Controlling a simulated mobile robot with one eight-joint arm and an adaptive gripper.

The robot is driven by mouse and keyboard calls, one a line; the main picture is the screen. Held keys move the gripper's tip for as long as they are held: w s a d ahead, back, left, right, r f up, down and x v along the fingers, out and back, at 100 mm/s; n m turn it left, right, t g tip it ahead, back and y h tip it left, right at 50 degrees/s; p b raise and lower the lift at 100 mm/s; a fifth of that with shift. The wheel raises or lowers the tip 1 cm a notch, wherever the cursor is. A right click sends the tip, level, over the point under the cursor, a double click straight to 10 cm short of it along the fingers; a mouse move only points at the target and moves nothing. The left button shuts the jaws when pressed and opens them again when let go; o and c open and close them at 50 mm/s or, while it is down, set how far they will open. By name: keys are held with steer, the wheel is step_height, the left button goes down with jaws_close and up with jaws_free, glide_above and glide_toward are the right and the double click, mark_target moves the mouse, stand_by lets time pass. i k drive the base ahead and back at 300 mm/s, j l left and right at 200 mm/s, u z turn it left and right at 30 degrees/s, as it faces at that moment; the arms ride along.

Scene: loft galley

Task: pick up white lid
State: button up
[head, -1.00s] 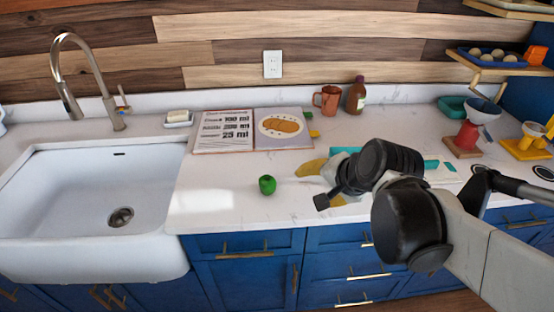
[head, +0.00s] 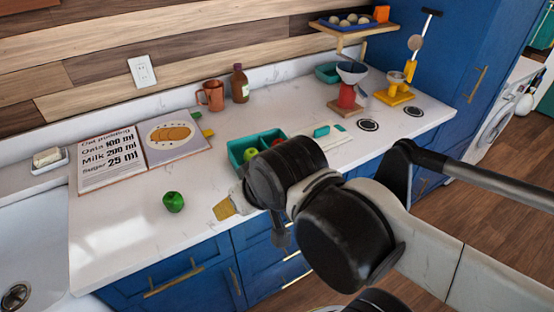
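A flat white piece with a teal tab, which looks like the white lid (head: 336,138), lies on the counter right of centre in the head view. It lies to the right of a teal divided box (head: 236,152) holding green and red items. My arm's dark joints cover part of the counter in front of the box and hide its near side. My gripper's fingers do not show; they are hidden behind my arm or out of frame.
A green pepper-like item (head: 173,202) and a yellow item (head: 224,209) lie near the counter's front edge. An open recipe book (head: 112,170), copper mug (head: 211,96) and brown bottle (head: 240,84) stand behind. A red scale-like stand (head: 347,97) and yellow stand (head: 394,96) are at right.

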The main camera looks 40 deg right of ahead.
mark_target(328, 134)
steer(key=z, duration=0.65)
steer(key=i, duration=0.05)
